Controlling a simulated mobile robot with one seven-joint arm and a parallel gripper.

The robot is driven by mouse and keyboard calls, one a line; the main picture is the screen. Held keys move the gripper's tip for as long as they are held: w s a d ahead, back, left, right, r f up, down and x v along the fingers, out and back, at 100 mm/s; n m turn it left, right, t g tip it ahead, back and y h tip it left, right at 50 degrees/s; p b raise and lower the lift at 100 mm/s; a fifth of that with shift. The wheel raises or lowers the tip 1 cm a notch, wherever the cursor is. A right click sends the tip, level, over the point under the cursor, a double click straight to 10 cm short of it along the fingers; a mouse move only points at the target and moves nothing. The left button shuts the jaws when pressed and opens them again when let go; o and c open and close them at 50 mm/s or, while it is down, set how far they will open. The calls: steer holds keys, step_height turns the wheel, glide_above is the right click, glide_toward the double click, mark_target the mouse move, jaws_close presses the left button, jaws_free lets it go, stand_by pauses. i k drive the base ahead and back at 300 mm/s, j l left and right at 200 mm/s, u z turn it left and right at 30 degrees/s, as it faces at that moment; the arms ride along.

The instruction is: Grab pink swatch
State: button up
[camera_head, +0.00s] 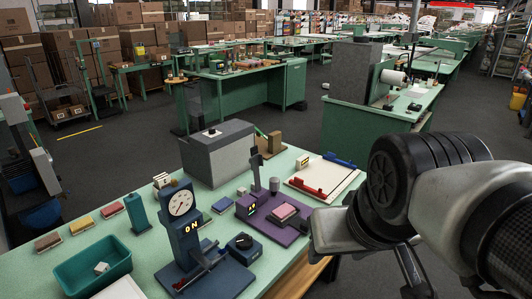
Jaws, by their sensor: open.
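A pink swatch (284,211) lies on the purple device (262,218), near the right part of the green table. A row of small swatches lies at the table's left: a brown one (48,241), a yellow one (81,224) and a reddish-pink one (112,209). My gripper (372,262) is at the lower right, beyond the table's right edge and to the right of the purple device. It is open and apart from the swatches. Its fingertips are partly hidden by my arm.
A blue dial gauge stand (181,222) stands at the table's front middle. A teal tray (92,270) with a small white cube is at front left. A grey box (218,152) stands behind. A white board with red and blue bars (322,175) lies at right.

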mark_target(282, 214)
steer(key=u, duration=0.55)
steer(key=i+l+u, duration=0.25)
steer(key=l+u, duration=0.3)
steer(key=i+l+u, duration=0.1)
steer(key=l+u, duration=0.15)
steer(key=l, duration=0.25)
steer(key=i+l, duration=0.1)
steer(key=l, duration=0.45)
steer(key=i+l+u, duration=0.1)
steer(key=l, duration=0.95)
steer(key=i+u, duration=0.05)
